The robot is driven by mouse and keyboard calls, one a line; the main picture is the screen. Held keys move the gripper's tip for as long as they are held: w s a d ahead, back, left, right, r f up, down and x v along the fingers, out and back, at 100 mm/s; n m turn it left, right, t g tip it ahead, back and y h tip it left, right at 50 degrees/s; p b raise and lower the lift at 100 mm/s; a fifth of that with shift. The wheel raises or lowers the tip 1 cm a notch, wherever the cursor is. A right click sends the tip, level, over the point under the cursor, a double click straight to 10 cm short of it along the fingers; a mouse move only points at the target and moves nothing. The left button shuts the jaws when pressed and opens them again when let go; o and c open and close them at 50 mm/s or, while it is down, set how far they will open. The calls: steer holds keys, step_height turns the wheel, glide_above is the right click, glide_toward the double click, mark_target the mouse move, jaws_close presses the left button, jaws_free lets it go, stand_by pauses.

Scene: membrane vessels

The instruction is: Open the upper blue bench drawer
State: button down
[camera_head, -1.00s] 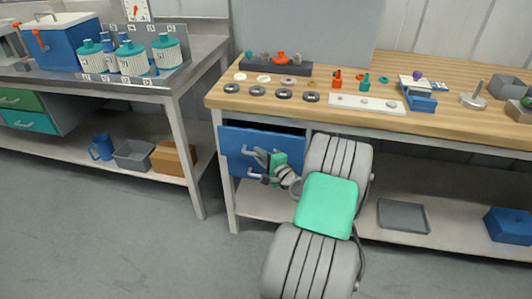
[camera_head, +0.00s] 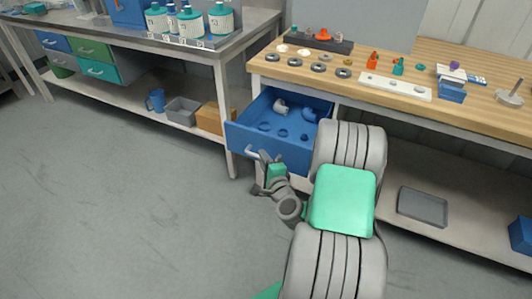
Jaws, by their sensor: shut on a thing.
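The upper blue bench drawer (camera_head: 270,144) under the wooden bench is pulled well out, and its inside shows. Several blue rings or round parts and a pale grey elbow-shaped fitting (camera_head: 280,106) lie in it. Its pale bar handle (camera_head: 252,153) is on the front face, toward the left. My gripper (camera_head: 260,163) is at this handle and shut on it, though the fingertips are small in the view. My grey and green arm hides the right part of the drawer and what lies below it.
The wooden bench top (camera_head: 440,112) above carries rings, a white plate (camera_head: 395,87) and small fittings. A grey tray (camera_head: 422,207) lies on the lower shelf at right. A metal bench (camera_head: 190,50) stands at left. The floor in front is clear.

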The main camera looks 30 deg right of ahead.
steer(key=shift+s+a, duration=0.3)
steer(key=shift+a, duration=0.3)
steer(key=c, duration=1.7)
jaws_free()
steer(key=shift+w+a, duration=0.15)
steer(key=shift+o, duration=1.2)
steer(key=shift+d, duration=0.2)
steer(key=b+v, duration=0.1)
steer(key=v, duration=0.7)
